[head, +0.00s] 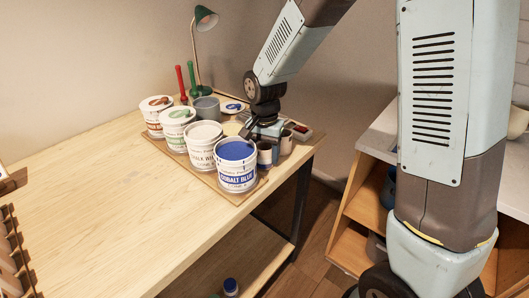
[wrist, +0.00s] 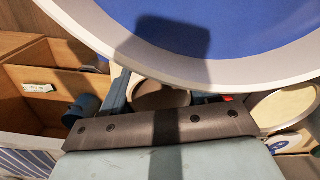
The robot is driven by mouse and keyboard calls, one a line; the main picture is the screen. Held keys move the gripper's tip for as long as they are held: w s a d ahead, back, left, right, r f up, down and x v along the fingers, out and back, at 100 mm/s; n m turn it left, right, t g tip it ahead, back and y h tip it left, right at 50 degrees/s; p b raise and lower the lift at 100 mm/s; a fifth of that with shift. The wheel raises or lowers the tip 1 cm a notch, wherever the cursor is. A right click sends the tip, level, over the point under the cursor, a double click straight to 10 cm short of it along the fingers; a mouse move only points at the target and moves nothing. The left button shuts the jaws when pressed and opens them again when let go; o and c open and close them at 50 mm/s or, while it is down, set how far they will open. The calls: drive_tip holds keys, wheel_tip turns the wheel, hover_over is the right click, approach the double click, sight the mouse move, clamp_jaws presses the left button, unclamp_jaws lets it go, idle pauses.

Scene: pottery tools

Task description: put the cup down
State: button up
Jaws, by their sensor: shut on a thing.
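A small cup with a brown inside (wrist: 160,97) shows between my gripper's fingers in the wrist view, mostly hidden by the gripper body and the large blue bucket. My gripper (head: 264,134) is shut on it, just behind and right of the cobalt blue bucket in the head view. In the head view a small dark cup (head: 265,158) shows partly below the gripper, beside that bucket. I cannot tell whether its base touches the board.
The cobalt blue bucket (head: 236,167) stands very close to my gripper. Several more glaze buckets, such as the chalk white one (head: 202,148), stand on the board. Another small cup (head: 287,142) is to the right. The wooden table (head: 110,215) is clear at front left.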

drive_tip(key=shift+f, duration=0.1)
drive_tip(key=o, duration=0.9)
drive_tip(key=shift+r, duration=0.2)
wheel_tip(320, 180, up, 12)
drive_tip(key=s+d+r+n+t, duration=0.1)
drive_tip(key=s+d+r, duration=0.25)
drive_tip(key=d, duration=0.35)
drive_tip(key=s+d+r+n+t, duration=0.1)
drive_tip(key=s+d+r+t, duration=0.15)
drive_tip(key=d+r, duration=0.3)
drive_tip(key=shift+s+d+r+n+t, duration=0.25)
drive_tip(key=shift+s+d+n+t, duration=0.15)
drive_tip(key=shift+s+d, duration=1.55)
drive_tip(key=shift+s+d+r+n+t, duration=0.35)
drive_tip(key=shift+s+d, duration=1.25)
drive_tip(key=shift+s, duration=0.7)
drive_tip(key=shift+s+d+r+n+t, duration=0.15)
drive_tip(key=shift+s+d+n+t, duration=0.25)
drive_tip(key=shift+s+d, duration=1.55)
drive_tip(key=shift+s+a, duration=0.15)
